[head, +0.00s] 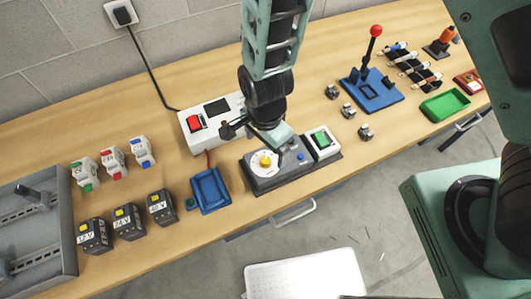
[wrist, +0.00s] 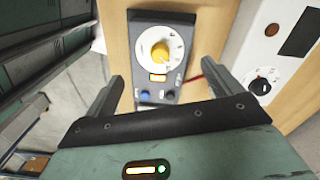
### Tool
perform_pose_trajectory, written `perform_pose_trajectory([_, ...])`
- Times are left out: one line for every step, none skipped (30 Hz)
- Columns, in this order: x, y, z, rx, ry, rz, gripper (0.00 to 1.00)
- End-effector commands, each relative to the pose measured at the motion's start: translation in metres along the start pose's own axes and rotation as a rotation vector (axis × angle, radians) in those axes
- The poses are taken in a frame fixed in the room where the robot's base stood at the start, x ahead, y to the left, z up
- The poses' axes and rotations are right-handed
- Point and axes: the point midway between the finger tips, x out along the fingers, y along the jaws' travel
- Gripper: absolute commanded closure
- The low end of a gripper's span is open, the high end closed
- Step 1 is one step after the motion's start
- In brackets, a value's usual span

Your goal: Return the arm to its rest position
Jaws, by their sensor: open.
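My gripper (head: 256,134) hangs over the workbench (head: 130,98), above and behind the grey dial box (head: 262,180). Its jaws are apart with nothing between them. In the wrist view my gripper (wrist: 165,84) shows both fingers, one on each side of the view of the dial box (wrist: 173,75). The box has a white dial plate and a yellow knob (wrist: 160,50). The fingers look apart from the knob. My arm reaches down from the top of the head view and hides part of the white box behind it.
A white box with a red switch (head: 195,123) stands behind my gripper. A green-button box (head: 321,141) is right of the dial box, and a blue tray (head: 210,190) is left. A blue stand with a red-topped lever (head: 375,31) rises at the right. Floor shows in front.

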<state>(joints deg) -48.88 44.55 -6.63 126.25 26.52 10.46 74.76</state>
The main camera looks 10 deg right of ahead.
Motion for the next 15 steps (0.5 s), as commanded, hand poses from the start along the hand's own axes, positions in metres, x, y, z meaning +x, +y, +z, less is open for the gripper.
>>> perform_pose_trajectory([-0.008, 0.0001, 0.0, 0.0, 0.0, 0.0, 0.09])
perform_pose_trajectory([-0.0103, 0.0001, 0.0, 0.0, 0.0, 0.0, 0.09])
perform_pose_trajectory([-0.0132, 0.0001, 0.0, 0.0, 0.0, 0.0, 0.09])
perform_pose_trajectory([-0.015, 0.0001, 0.0, 0.0, 0.0, 0.0, 0.09])
perform_pose_trajectory([-0.0164, 0.0001, 0.0, 0.0, 0.0, 0.0, 0.09])
perform_pose_trajectory([-0.0173, 0.0001, 0.0, 0.0, 0.0, 0.0, 0.09])
perform_pose_trajectory([-0.0176, 0.0001, 0.0, 0.0, 0.0, 0.0, 0.09])
perform_pose_trajectory([-0.0174, 0.0002, 0.0, 0.0, 0.0, 0.0, 0.09])
perform_pose_trajectory([-0.0169, 0.0002, 0.0, 0.0, 0.0, 0.0, 0.09])
perform_pose_trajectory([-0.0164, 0.0001, 0.0, 0.0, 0.0, 0.0, 0.09])
perform_pose_trajectory([-0.0161, 0.0001, 0.0, 0.0, 0.0, 0.0, 0.09])
perform_pose_trajectory([-0.016, 0.0001, 0.0, 0.0, 0.0, 0.0, 0.09])
perform_pose_trajectory([-0.016, 0.0001, 0.0, 0.0, 0.0, 0.0, 0.09])
perform_pose_trajectory([-0.0159, 0.0001, 0.0, 0.0, 0.0, 0.0, 0.09])
perform_pose_trajectory([-0.0159, 0.0001, 0.0, 0.0, 0.0, 0.0, 0.09])
